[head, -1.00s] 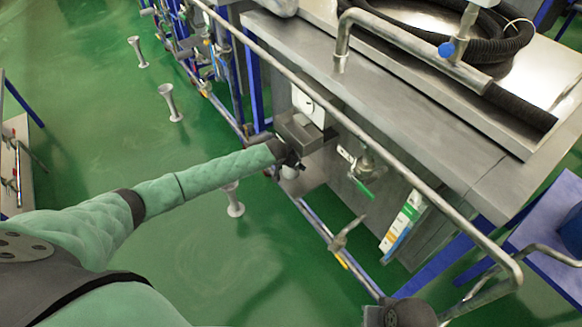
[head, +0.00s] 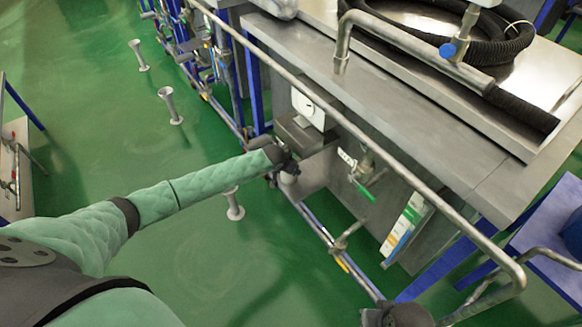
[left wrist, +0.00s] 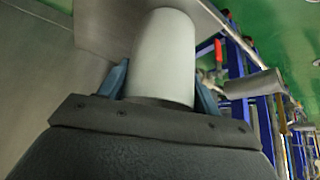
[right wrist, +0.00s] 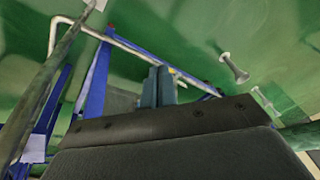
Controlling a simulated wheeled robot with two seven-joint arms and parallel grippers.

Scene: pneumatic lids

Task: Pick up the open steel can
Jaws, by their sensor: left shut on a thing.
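The steel can shows in the left wrist view as a smooth pale grey cylinder (left wrist: 166,62) between the blue fingers of my left gripper (left wrist: 163,85). The fingers press on both its sides, and its lower end is hidden by the gripper body. I cannot see whether its top is open. In the head view my left gripper (head: 284,165) is beside the steel bench, with a small grey part of the can (head: 289,178) just below it. My right gripper (right wrist: 157,87) shows its two fingers together, empty, in the right wrist view.
A grey box (head: 302,132) with a white panel is fixed to the bench side near the left gripper. A long steel rail (head: 400,165) runs in front of the bench. A green-handled valve (head: 363,188) sits to the right.

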